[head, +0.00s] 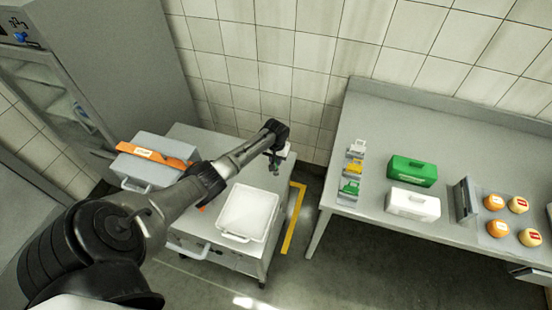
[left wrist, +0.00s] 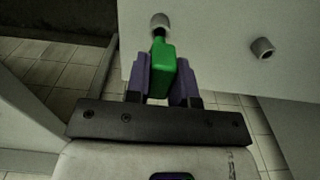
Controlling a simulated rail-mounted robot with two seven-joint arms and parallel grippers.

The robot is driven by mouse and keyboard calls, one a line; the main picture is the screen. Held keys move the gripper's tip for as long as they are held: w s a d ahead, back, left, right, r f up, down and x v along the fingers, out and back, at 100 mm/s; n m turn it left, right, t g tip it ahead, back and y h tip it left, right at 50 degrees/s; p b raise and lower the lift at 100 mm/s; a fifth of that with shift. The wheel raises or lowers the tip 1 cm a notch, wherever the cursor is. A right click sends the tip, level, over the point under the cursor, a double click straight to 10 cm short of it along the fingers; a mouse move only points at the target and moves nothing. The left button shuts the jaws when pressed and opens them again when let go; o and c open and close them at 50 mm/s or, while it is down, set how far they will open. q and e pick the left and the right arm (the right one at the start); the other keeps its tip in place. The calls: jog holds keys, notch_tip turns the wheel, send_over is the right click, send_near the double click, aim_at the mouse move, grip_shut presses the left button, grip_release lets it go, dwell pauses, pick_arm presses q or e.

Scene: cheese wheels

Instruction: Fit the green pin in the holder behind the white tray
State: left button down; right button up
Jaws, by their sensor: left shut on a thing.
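My left gripper (head: 274,168) reaches over the cart, behind the white tray (head: 246,212). In the left wrist view its purple fingers (left wrist: 160,85) are shut on the green pin (left wrist: 161,70). The narrow dark tip of the pin points at a short grey round socket (left wrist: 160,21) on a pale surface. The tip meets or overlaps the socket's mouth in the picture; I cannot tell how far in it is. A second grey socket (left wrist: 263,48) stands to the right, with no pin in it. In the head view the pin is too small to make out clearly. My right gripper is out of view.
On the cart (head: 192,134), a grey box with an orange strap (head: 160,153) stands left of my arm. The table (head: 390,130) at right holds a green case (head: 411,170), a white case (head: 412,204), coloured blocks and cheese wheels (head: 529,237). Tiled wall stands behind.

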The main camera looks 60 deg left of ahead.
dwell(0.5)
pick_arm(q)
jog(key=shift+p, duration=0.3)
jog(key=shift+f, duration=0.15)
dwell(0.5)
jog(key=shift+f+b, duration=0.75)
jog(key=shift+f, duration=0.25)
jog(key=shift+f+b, duration=0.65)
jog(key=shift+f, duration=0.35)
jog(key=c, duration=0.9)
grip_release()
jog(key=shift+r, duration=0.1)
jog(key=shift+r, duration=0.1)
